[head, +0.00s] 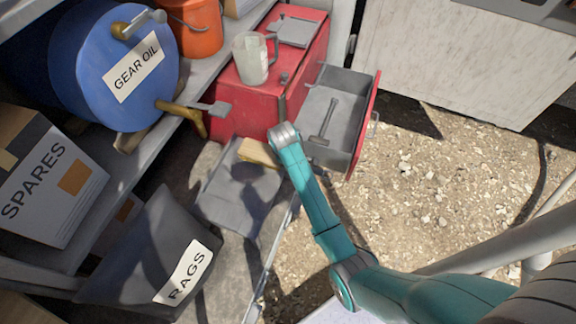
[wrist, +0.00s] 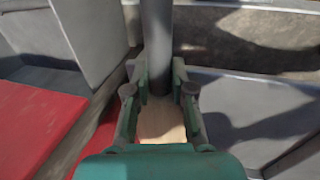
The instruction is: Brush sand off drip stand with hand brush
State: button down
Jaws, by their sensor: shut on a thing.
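The hand brush shows as a pale wooden block (head: 258,152) beside the end of my arm in the head view. In the wrist view my gripper (wrist: 160,95) is shut on the brush, whose wooden part (wrist: 162,122) lies between the teal fingers. A dark grey round bar (wrist: 156,45) runs up from between the fingertips. A flat grey tray-like piece, seemingly the drip stand (head: 237,190), lies below the block. I cannot tell whether the brush touches it. Bristles and sand on the stand cannot be made out. My gripper's fingers are mostly hidden in the head view.
A red toolbox (head: 247,103) with an open grey drawer (head: 345,125) stands right behind. A blue gear oil drum (head: 85,70), an orange bucket (head: 195,35) and a spares box (head: 45,190) are at left. A rags bag (head: 150,245) is in front. Gravel at right is open.

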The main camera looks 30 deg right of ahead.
jog(key=shift+w+d+f, duration=0.1)
jog(key=shift+w+d, duration=0.05)
jog(key=shift+d, duration=0.2)
jog(key=s+a, duration=0.6)
jog(key=a, duration=0.2)
jog(key=shift+s+a, duration=0.15)
jog(key=shift+a, duration=0.2)
dwell(0.8)
jog(key=shift+f, duration=0.1)
notch_tip(320, 180, up, 6)
dwell(0.7)
jog(key=shift+r, duration=0.2)
